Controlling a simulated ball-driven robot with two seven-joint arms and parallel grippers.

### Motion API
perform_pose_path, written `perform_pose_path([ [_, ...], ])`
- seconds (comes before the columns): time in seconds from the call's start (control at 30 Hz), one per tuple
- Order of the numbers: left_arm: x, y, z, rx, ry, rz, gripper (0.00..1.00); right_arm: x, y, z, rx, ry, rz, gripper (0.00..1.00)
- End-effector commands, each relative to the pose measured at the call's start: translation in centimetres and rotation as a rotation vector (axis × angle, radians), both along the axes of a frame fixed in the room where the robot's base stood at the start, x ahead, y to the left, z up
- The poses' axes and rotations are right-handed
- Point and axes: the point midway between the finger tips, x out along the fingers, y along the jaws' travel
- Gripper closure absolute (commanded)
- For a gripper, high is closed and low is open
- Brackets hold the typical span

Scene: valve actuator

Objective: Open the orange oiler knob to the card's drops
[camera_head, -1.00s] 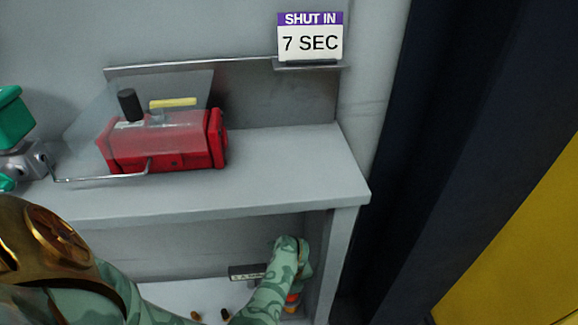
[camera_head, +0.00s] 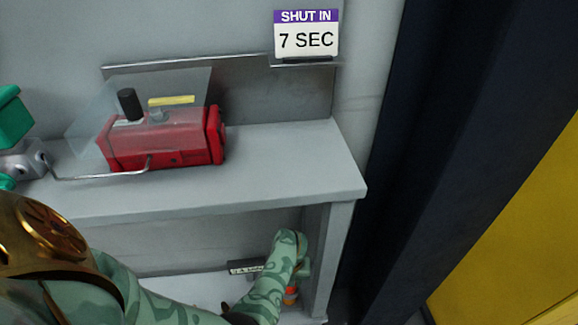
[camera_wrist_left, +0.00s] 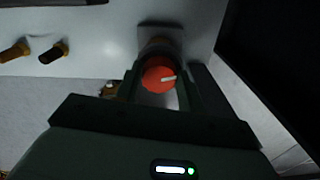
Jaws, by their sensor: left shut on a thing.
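The orange oiler knob (camera_wrist_left: 159,76) shows in the left wrist view, round with a white pointer mark aimed to the right. My left gripper (camera_wrist_left: 160,80) is shut on it, one finger on each side. In the head view a little of the orange oiler (camera_head: 291,292) shows under the shelf at the right, mostly hidden by my left arm and gripper (camera_head: 296,272). The card (camera_head: 307,35) at the top reads "SHUT IN 7 SEC". My right gripper is not in view.
A red actuator (camera_head: 165,140) with a clear cover stands on the grey shelf (camera_head: 270,165). In the left wrist view, an amber-tipped piece (camera_wrist_left: 14,52) and a dark-handled piece (camera_wrist_left: 54,53) lie left of the knob. A dark panel (camera_wrist_left: 285,60) is at the right.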

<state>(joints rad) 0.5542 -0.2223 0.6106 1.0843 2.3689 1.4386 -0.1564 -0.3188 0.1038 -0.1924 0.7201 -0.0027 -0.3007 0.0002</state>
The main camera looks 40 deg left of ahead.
Motion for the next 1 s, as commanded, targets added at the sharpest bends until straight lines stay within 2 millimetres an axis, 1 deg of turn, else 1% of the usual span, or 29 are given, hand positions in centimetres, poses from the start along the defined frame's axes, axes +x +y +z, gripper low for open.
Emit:
perform_pose_path([
  [0.17, 0.0, 0.0, 0.0, 0.000, 0.000, 0.000, 0.84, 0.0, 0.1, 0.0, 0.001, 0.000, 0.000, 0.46],
  [0.2, 0.0, 0.0, 0.0, 0.000, 0.000, 0.001, 0.58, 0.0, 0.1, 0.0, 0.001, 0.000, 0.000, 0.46],
  [0.27, 0.0, 0.0, 0.0, 0.000, 0.000, 0.001, 0.42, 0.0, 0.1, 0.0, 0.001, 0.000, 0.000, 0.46],
  [0.3, 0.0, 0.0, 0.0, 0.000, 0.000, 0.001, 0.39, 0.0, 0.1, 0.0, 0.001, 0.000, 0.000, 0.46],
  [0.57, 0.0, 0.0, 0.1, 0.000, 0.000, 0.002, 0.39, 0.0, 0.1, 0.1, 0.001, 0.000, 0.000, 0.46],
  [0.67, 0.1, 0.0, 1.1, 0.000, -0.004, 0.001, 0.39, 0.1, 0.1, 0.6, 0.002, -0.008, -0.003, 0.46],
  [0.77, 0.2, -0.1, 3.1, -0.001, -0.008, 0.002, 0.39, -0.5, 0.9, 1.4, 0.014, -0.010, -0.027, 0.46],
  [0.8, 0.2, -0.1, 4.2, -0.001, -0.010, 0.003, 0.39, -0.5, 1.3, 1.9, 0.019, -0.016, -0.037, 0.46],
  [0.87, 0.3, 0.0, 6.0, 0.000, -0.011, 0.002, 0.39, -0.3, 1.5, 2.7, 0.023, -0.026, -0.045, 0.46],
  [0.9, 0.3, 0.0, 7.2, -0.001, -0.011, 0.003, 0.39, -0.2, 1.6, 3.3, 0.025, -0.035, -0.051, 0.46],
  [1.0, 0.3, 0.0, 10.0, 0.000, -0.011, 0.002, 0.39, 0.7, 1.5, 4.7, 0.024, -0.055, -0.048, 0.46],
])
